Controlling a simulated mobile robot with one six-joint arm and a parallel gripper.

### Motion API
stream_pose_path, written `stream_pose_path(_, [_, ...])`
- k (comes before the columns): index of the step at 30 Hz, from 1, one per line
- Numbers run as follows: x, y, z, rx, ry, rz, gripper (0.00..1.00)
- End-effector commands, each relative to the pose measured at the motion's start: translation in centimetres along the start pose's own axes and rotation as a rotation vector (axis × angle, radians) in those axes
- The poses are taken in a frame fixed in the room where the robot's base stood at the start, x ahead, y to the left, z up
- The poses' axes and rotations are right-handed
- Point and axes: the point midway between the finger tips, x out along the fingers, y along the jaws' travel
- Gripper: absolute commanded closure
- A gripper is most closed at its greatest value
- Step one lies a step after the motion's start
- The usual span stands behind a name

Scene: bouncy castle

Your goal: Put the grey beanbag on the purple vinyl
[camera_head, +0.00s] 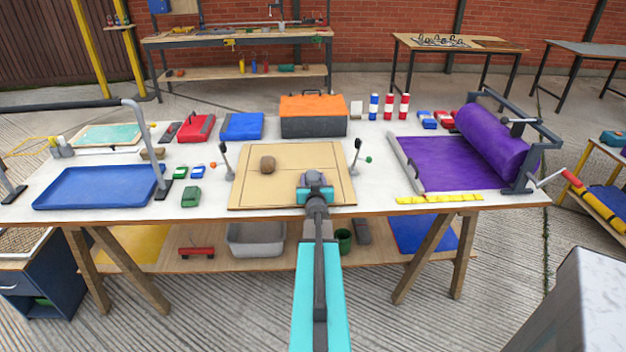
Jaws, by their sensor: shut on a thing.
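My gripper (316,188) is over the front right part of a tan board (290,152) on the white table. It is shut on the grey beanbag (319,177), which shows just beyond the teal jaws. Part of the beanbag is hidden by the jaws, and I cannot tell whether it touches the board. The purple vinyl (435,163) lies flat on the right of the table, running from a thick purple roll (493,141) in a dark frame. My gripper is to the left of the vinyl, apart from it.
A brown lump (267,164) lies on the board. Upright black posts with knobs (356,154) stand at the board's sides. Yellow pieces (440,198) line the table edge before the vinyl. An orange and grey toolbox (313,116) stands behind. The flat vinyl looks bare.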

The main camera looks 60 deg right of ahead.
Motion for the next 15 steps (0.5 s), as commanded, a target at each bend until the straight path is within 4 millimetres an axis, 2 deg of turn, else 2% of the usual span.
stream_pose_path(1, [0.01, 0.00, 0.06, 0.000, 0.000, 0.000, 0.49])
stream_pose_path(4, [0.00, 0.00, 0.03, 0.000, 0.000, 0.000, 0.33])
stream_pose_path(15, [0.00, 0.00, 0.04, 0.000, 0.000, 0.000, 0.33])
